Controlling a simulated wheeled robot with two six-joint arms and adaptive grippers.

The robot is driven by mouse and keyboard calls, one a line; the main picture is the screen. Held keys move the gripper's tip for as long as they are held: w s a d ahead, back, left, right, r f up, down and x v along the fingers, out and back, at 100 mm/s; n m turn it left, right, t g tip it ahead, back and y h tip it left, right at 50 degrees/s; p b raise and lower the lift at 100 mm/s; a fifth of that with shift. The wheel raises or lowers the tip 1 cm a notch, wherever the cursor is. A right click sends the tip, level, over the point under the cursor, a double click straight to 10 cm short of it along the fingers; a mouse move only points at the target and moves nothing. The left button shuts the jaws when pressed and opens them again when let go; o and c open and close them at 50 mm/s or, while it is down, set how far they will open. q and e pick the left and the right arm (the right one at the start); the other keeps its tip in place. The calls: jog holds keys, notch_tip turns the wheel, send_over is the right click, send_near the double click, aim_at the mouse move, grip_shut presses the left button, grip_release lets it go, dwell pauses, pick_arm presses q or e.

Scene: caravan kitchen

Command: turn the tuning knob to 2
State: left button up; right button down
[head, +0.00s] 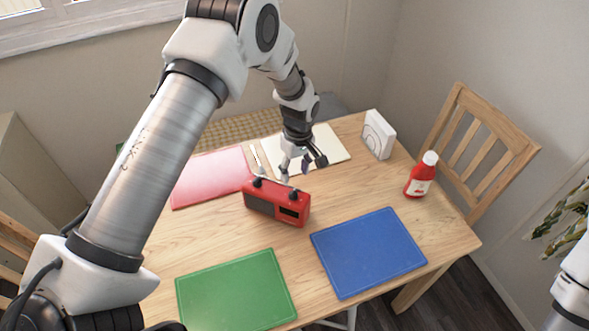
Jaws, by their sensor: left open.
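A red radio (279,205) stands on the wooden table near its middle. It has a dark speaker grille and a small dark display on its front. Two dark knobs sit on its top, a left knob (258,181) and a right knob (293,195). Any numbers on them are too small to read, and I cannot tell which is the tuning knob. My left gripper (302,166) is open and points down just behind and above the radio, close to its top. I cannot tell if it touches. Of my right arm only a link shows at the right edge; its gripper is out of view.
The wooden table (448,240) holds green (236,291), blue (368,252), red (209,176) and cream (333,146) mats. A red bottle (421,176) and a white box (379,135) stand at the right. A wooden chair (480,150) is behind. Bare wood lies around the radio.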

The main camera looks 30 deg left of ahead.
aim_at(294, 192)
pick_arm(q)
jog(key=shift+w, duration=0.1)
jog(key=s+f+p, duration=0.1)
jog(key=s+d+f+p, duration=0.1)
jog(key=shift+s+f, duration=0.2)
jog(key=shift+f, duration=0.15)
jog(key=f, duration=0.3)
jog(key=w+a+f, duration=0.1)
jog(key=shift+f+p, duration=0.2)
jog(key=shift+p, duration=0.1)
jog(key=shift+s+d+r, duration=0.1)
jog(key=shift+d+r, duration=0.05)
jog(key=shift+s+d+r, duration=0.1)
jog(key=shift+s+r, duration=0.05)
jog(key=shift+c, duration=1.4)
jog(key=c, duration=0.5)
grip_shut()
pick_arm(e)
jog(key=r, duration=0.2)
jog(key=s, duration=0.1)
jog(key=shift+s+d+r, duration=0.1)
jog(key=shift+d+r, duration=0.2)
jog(key=shift+r, duration=0.1)
